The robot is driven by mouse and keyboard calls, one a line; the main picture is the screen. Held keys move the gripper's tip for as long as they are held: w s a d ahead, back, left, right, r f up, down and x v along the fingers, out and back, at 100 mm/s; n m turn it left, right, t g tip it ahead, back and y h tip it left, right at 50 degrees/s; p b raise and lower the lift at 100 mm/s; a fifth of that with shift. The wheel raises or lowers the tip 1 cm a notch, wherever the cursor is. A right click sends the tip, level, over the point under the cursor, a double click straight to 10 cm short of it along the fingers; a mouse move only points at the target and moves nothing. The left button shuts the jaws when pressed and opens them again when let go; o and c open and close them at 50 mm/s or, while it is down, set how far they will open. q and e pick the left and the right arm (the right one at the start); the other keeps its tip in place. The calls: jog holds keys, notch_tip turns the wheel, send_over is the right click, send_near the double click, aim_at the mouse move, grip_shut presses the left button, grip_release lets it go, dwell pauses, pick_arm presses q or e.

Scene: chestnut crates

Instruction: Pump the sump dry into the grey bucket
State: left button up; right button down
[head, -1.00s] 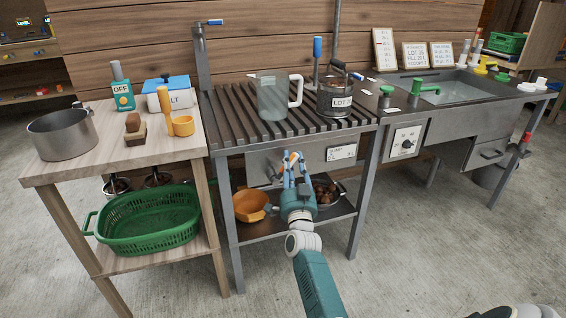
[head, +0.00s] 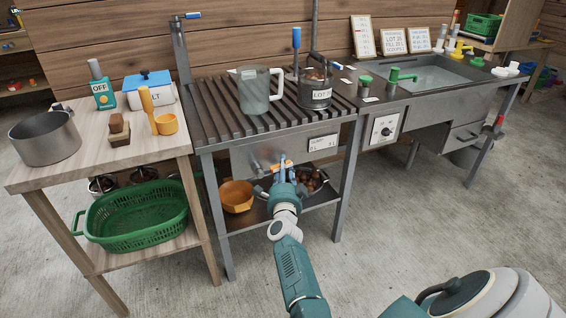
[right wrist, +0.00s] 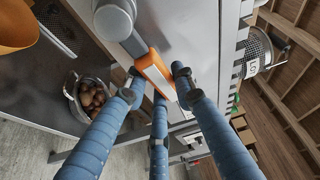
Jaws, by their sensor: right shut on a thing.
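My right gripper (head: 283,172) is at the front panel of the slatted bench, its fingers closed around an orange handle. In the right wrist view the orange handle (right wrist: 153,70) sits between the fingers (right wrist: 155,92), joined to a grey metal lever. A grey bucket (head: 465,156) stands on the floor under the sink unit at the right, partly hidden by a drawer. The slatted bench (head: 205,122) has a small label (head: 323,142) on its front, too small to read surely. The sump's inside is not visible. My left gripper is not in view.
A clear jug (head: 255,92) and a labelled metal pot (head: 316,94) stand on the slats. An orange bowl (head: 236,196) and a pan of chestnuts (head: 318,180) are on the shelf below. A green basket (head: 135,220) is at left. The floor in front is clear.

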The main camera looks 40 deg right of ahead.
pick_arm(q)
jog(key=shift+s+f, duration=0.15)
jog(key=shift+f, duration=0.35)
pick_arm(e)
jog(key=shift+f+m, duration=0.3)
jog(key=shift+f, duration=0.05)
jog(key=c, duration=1.4)
grip_release()
jog(key=shift+r, duration=0.1)
